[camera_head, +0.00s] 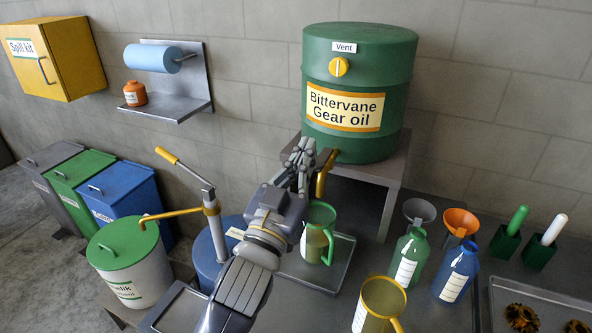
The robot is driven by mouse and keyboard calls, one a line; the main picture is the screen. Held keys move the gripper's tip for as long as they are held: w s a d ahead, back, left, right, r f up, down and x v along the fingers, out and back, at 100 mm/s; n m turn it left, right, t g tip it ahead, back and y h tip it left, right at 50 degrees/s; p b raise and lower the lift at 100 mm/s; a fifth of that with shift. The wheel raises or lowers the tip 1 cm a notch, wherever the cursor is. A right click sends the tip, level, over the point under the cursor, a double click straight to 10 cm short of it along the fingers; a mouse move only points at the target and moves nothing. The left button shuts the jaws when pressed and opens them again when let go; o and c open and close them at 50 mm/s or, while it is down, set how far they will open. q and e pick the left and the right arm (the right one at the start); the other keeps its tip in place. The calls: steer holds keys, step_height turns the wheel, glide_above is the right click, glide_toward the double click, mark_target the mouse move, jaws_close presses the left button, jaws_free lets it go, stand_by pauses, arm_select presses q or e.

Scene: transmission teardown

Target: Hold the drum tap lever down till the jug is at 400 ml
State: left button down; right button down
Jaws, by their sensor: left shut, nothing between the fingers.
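The green oil drum (341,68), labelled "Bittervane Gear oil", stands on a grey stand. A yellow tap part (325,174) shows at the drum's lower front; I cannot tell how much of it is lever. My left gripper (303,150) is shut and empty, with its fingers just left of this part; contact is unclear. A green-rimmed jug (319,222) stands on a tray below the tap. It has a yellowish tint low down, but its scale and level cannot be read. My right gripper is out of view.
An olive jug with a yellow rim (380,303) stands at the front. Green (409,258) and blue (456,272) bottles stand to the right, with funnels behind. A white drum with a green lid (123,262) and a yellow-handled pump (212,208) are at left.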

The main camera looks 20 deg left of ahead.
mark_target(322, 158)
arm_select(q)
steer(key=w+f, duration=0.3)
steer(key=shift+p, duration=0.4)
steer(key=f+b, duration=0.1)
steer(key=b, duration=0.1)
steer(key=f+t+b, duration=0.1)
steer(key=b, duration=0.2)
steer(key=shift+s+f, duration=0.2)
steer(key=shift+s, duration=0.1)
stand_by(1.7)
